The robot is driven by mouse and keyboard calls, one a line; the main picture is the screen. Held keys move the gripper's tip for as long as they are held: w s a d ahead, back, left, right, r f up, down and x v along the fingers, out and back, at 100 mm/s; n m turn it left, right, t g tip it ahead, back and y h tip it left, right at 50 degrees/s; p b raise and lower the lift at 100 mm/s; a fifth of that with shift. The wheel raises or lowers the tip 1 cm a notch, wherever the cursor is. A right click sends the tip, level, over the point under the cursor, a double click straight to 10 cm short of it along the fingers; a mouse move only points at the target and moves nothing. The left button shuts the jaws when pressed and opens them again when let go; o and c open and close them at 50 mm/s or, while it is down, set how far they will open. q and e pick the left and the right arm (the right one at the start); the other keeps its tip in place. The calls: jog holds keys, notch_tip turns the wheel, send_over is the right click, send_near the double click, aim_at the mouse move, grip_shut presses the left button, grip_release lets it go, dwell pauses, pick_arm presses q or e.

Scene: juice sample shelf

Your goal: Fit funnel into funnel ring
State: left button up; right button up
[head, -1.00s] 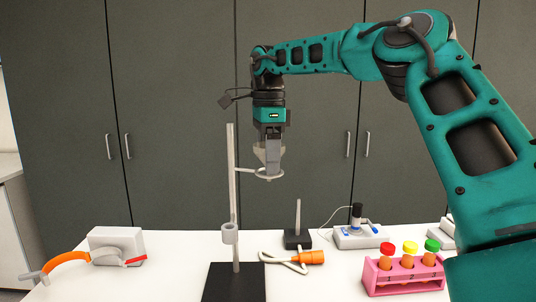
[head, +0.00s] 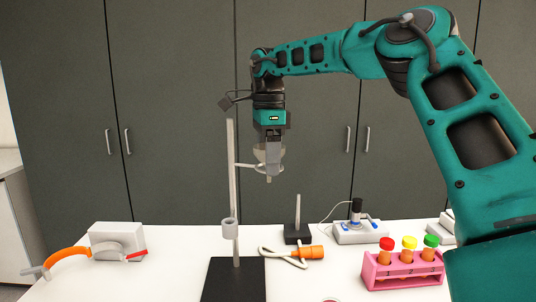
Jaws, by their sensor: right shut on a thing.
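The pale, translucent funnel (head: 259,155) is upright at the support stand, in the centre of the head view. My right gripper (head: 272,168) points down and is shut on the funnel, covering part of it. The funnel ring (head: 246,165) sticks out to the right from the upper part of the stand's rod (head: 232,190). The funnel's lower part overlaps the ring, and its narrow tip shows just below it. I cannot tell whether the funnel rests on the ring. My left gripper is not in view.
The stand's black base (head: 234,282) is on the white table. A pink rack (head: 405,272) with capped tubes stands at right. An orange-handled tool (head: 300,253) lies right of the rod. A grey box (head: 117,238) and orange tool (head: 68,254) are at left.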

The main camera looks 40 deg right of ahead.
jog(key=shift+f, duration=0.7)
jog(key=o, duration=1)
jog(key=shift+r, duration=0.1)
notch_tip(320, 180, up, 12)
jog(key=shift+f, duration=0.1)
jog(key=shift+r, duration=0.5)
